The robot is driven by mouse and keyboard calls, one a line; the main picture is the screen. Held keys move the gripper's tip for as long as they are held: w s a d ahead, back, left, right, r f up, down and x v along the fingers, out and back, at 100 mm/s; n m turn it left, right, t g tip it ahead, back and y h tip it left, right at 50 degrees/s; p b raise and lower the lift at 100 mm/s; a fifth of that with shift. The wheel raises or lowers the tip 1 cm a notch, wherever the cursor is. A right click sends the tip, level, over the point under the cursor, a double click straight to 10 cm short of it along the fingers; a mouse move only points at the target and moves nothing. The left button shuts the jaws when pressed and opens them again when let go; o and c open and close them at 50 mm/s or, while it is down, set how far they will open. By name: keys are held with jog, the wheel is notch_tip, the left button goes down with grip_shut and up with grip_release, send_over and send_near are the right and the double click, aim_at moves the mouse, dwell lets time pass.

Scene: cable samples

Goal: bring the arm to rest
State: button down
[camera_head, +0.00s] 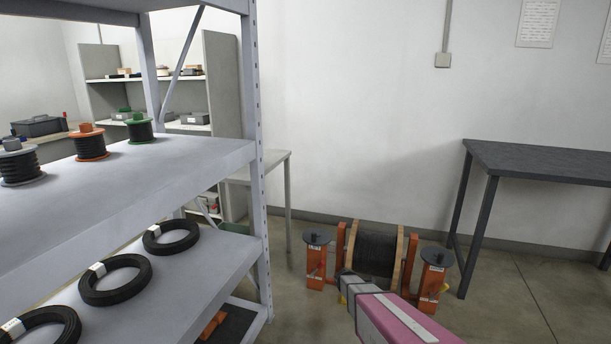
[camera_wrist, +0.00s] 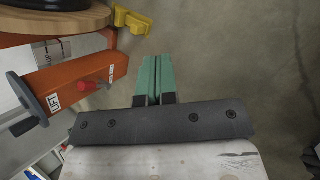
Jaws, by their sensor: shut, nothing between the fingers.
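My gripper shows in the wrist view (camera_wrist: 153,80) as two green fingers side by side, closed together with nothing between them. It points toward the bare floor, beside an orange drum stand (camera_wrist: 75,75) at the left of that view. In the head view my pink and white arm reaches in from the bottom right, in front of the cable drum (camera_head: 375,254). The fingertips are hard to make out there.
The cable drum sits on the floor between orange jacks (camera_head: 318,262) and (camera_head: 434,278). A grey shelf (camera_head: 190,160) with cable spools and coils stands close on the left. A dark table (camera_head: 540,160) stands at the right.

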jog(key=s+a+r+m+g+y, duration=0.2)
jog(key=s+r+m, duration=0.7)
jog(key=s+r, duration=0.3)
jog(key=s+a+r+m+g+y, duration=0.2)
jog(key=s+r+m, duration=0.8)
jog(key=s, duration=0.5)
notch_tip(320, 180, up, 2)
jog(key=shift+s+r+g+y, duration=0.1)
jog(key=shift+s+g+y, duration=0.25)
jog(key=shift+g, duration=0.45)
jog(key=shift+a, duration=0.1)
